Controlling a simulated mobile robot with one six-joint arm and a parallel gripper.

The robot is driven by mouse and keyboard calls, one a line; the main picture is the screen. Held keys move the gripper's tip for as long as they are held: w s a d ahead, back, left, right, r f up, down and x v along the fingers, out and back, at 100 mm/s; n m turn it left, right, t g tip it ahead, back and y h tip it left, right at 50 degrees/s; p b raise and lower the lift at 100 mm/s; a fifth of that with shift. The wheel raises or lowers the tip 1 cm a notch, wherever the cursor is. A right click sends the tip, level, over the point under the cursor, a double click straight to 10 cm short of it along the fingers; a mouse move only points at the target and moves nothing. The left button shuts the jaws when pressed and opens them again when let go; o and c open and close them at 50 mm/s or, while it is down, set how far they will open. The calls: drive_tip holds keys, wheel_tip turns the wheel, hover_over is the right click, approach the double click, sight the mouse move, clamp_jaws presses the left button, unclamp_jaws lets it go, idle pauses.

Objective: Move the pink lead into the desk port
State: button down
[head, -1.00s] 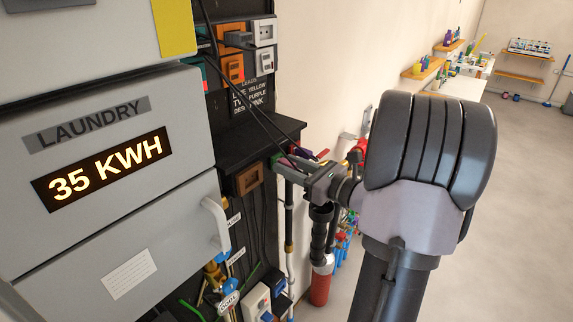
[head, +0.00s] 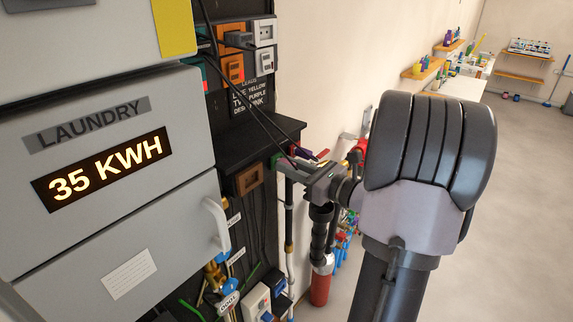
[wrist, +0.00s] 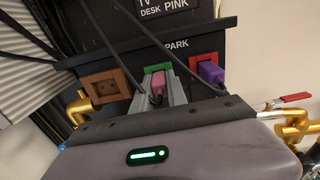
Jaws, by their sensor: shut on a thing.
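My gripper (wrist: 158,90) is shut on the pink lead's plug (wrist: 157,82), with one grey finger on each side. The plug is at the green socket (wrist: 157,68) on the ledge marked PARK; I cannot tell if it is seated. Its dark cable runs up to the left. In the head view my gripper (head: 284,168) is at the ledge's front and the pink plug is hard to make out. Orange sockets (head: 232,68) and pale sockets (head: 265,62) are on the panel above. A sign (head: 252,97) pairs desk with pink; no port label for the desk is readable.
A purple plug (wrist: 211,74) is at a red socket (wrist: 206,56) just right of my gripper. A brown socket (wrist: 104,86) is empty to the left. Dark cables (head: 240,92) hang in front of the panel. The grey laundry box (head: 110,170) stands left; gold pipes (wrist: 292,122) are right.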

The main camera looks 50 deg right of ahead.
drive_tip(key=shift+s, duration=0.15)
idle(0.6)
drive_tip(key=shift+s+d+b, duration=0.15)
drive_tip(key=shift+s+b, duration=0.15)
drive_tip(key=shift+s, duration=1.15)
drive_tip(key=shift+s+d+b, duration=0.1)
drive_tip(key=shift+s+b, duration=0.2)
drive_tip(key=shift+s, duration=1.1)
